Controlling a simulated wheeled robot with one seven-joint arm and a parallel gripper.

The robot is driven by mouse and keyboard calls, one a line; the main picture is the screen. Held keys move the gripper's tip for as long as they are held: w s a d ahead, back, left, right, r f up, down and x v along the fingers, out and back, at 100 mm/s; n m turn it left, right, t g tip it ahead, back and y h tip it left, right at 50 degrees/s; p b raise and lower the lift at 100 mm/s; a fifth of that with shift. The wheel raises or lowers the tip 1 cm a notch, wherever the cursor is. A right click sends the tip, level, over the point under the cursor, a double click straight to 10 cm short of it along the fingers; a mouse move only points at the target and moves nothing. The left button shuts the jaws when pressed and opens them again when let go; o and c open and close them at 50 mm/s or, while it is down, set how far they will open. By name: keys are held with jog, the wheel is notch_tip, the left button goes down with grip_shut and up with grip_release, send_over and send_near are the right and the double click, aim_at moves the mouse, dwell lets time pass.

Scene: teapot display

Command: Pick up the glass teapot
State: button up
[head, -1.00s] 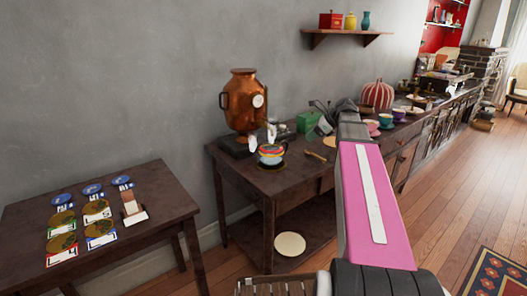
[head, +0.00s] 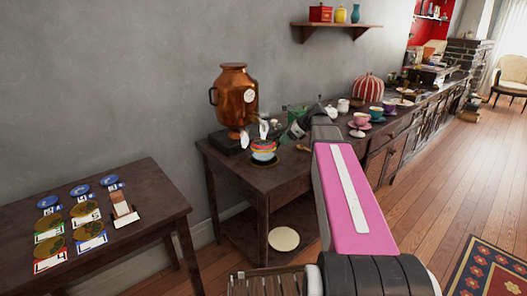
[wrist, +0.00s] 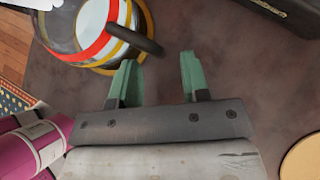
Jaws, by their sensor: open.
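A rounded pot with red, yellow and white bands (head: 264,149) stands on a dark saucer on the dark table. It is the likely teapot, but I cannot tell whether it is glass. It shows partly cut off at the upper left of the wrist view (wrist: 92,22), its dark handle (wrist: 136,38) reaching toward my gripper (wrist: 157,62). My gripper is open with nothing between its green fingers. The handle lies just beyond the left finger, and I see no grip on it.
A copper samovar (head: 234,98) stands behind the pot. A round plate (head: 284,239) lies on the lower shelf. Cups (head: 361,119) and a striped cosy (head: 368,87) stand farther right. A side table (head: 150,195) with cards is at left.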

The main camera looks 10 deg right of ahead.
jog(key=shift+x, duration=1.15)
grip_shut()
jog(key=shift+r, duration=0.2)
